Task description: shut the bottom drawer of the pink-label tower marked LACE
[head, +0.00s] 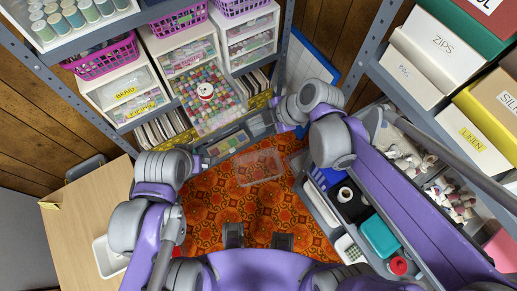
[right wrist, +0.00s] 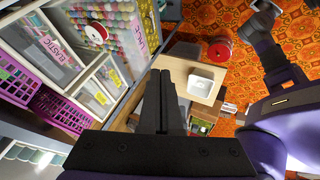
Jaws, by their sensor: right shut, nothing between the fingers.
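The pink-label tower (head: 153,42) stands in the middle of the shelf, with a closed drawer marked ELASTIC (right wrist: 45,40) above. Its bottom drawer (head: 240,122) is pulled out and full of colourful spools. A red-and-white reel (head: 205,91) sits on top of them. In the right wrist view the LACE label (right wrist: 143,32) is on the clear front of this drawer (right wrist: 132,40). My right gripper (right wrist: 169,73) is shut and empty, beside the open drawer and apart from it. My left arm is at the left of the head view; its jaws are not clear.
A yellow-label tower marked BRAID (head: 92,95) stands to the left. Pink baskets (head: 105,57) stand above the towers. A clear tray-like shape (head: 260,167) shows over the orange carpet (head: 215,205).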

